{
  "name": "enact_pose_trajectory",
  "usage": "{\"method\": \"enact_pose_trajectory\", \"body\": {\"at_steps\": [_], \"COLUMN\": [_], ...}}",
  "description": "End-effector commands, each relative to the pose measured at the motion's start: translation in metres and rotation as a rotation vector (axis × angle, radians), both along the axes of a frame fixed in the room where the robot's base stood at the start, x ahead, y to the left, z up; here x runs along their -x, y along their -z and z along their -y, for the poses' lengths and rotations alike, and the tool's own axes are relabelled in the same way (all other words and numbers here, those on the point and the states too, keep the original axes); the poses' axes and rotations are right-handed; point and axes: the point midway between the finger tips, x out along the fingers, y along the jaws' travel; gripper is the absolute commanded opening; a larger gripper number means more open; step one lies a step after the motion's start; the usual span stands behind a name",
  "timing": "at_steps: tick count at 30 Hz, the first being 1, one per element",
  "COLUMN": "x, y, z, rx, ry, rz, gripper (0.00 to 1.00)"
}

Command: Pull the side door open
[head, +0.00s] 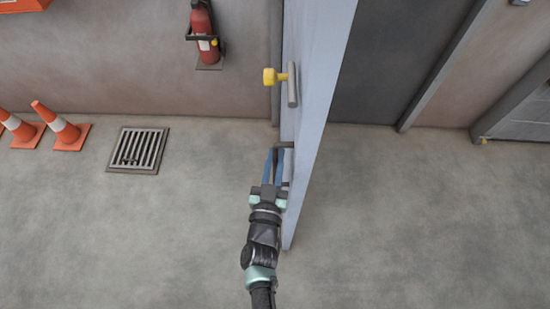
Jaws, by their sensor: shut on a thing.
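The side door (322,75) is a pale grey-blue panel seen nearly edge-on, standing ajar away from the wall. Lower on that face is a dark grey bar handle (284,146). My gripper (277,153) reaches up from below and is shut on the handle, its blue fingers against it. The fingertips partly hide the grip. A dark opening or panel (390,60) shows to the right of the door.
A floor drain grate (138,149) and two orange cones (62,126) are at the left. A red fire extinguisher (203,30) hangs on the back wall. Grey floor (170,240) is clear left of my arm and right of the door.

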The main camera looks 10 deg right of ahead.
Motion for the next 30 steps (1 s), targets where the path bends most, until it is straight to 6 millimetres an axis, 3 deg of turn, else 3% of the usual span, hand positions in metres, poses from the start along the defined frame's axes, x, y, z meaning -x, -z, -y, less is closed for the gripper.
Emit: {"method": "enact_pose_trajectory", "body": {"at_steps": [16,17,19,30], "x": [-0.0024,-0.0024,-0.0023,0.0021], "y": [-0.0027,-0.0027,-0.0025,-0.0002], "z": [0.0008,0.0008,0.0009,-0.0007], "rx": [0.001,0.001,0.001,0.000], "ry": [0.002,0.002,0.002,0.001], "rz": [0.006,0.006,0.006,0.002], "gripper": [0.00,0.19,0.30,0.30]}}
